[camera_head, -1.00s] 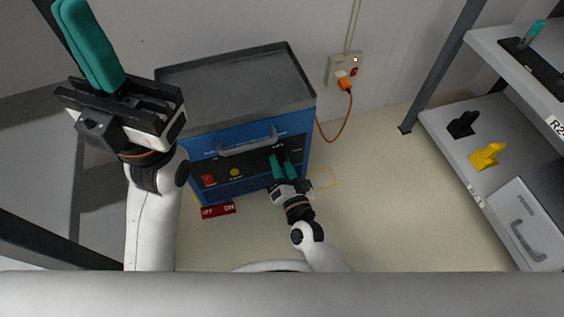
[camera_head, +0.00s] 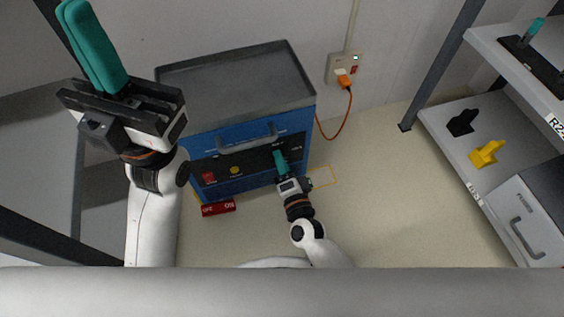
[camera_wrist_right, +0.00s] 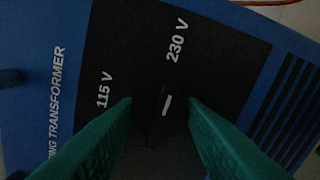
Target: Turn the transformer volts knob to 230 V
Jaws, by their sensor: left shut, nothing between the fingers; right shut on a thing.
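The blue transformer (camera_head: 231,130) with a grey top stands against the wall in the head view. In the right wrist view its dark panel carries the labels 115 V (camera_wrist_right: 104,90) and 230 V (camera_wrist_right: 177,40). The black volts knob (camera_wrist_right: 166,108) has a white mark pointing up, towards 230 V. My right gripper (camera_head: 281,161) is shut on the knob, one teal finger on each side, as the right wrist view (camera_wrist_right: 163,112) shows. The knob is hard to make out in the head view. My left gripper (camera_head: 90,45) is shut and empty, raised at the left.
A red switch (camera_head: 208,178), a yellow button (camera_head: 235,171) and a handle (camera_head: 247,140) are on the transformer's front. A red tag (camera_head: 218,208) is below. An orange plug (camera_head: 344,82) sits in the wall socket. A shelf (camera_head: 440,140) stands at the right.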

